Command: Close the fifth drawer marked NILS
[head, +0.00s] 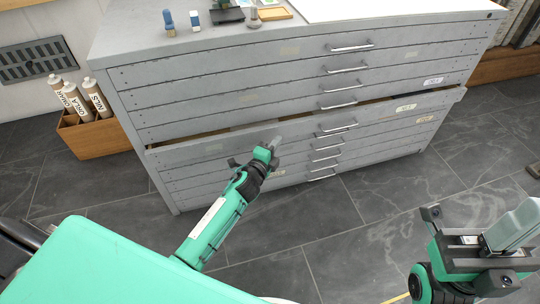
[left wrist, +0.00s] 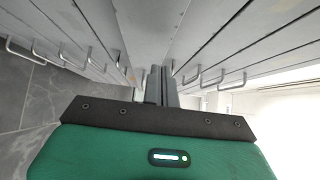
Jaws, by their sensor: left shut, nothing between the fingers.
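The grey flat-file cabinet (head: 240,65) has several drawers with bar handles. The fifth drawer from the top (head: 215,148) stands out a little, with a dark gap above its front. Its handle (head: 338,126) is right of my gripper, and its white label (head: 405,107) is too small to read. My left gripper (head: 274,145) is shut and empty, at the drawer's front left of the handle; I cannot tell whether it touches. In the left wrist view its shut fingers (left wrist: 161,84) point at the drawer fronts. My right gripper (head: 515,228) is at lower right, away from the cabinet; its finger gap is unclear.
A wooden box (head: 103,139) with labelled tubes, one reading NILS, stands left of the cabinet. Small items, a wooden tray (head: 273,14) and a white sheet (head: 390,8) lie on the cabinet top. The tiled floor (head: 370,215) before the cabinet is clear.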

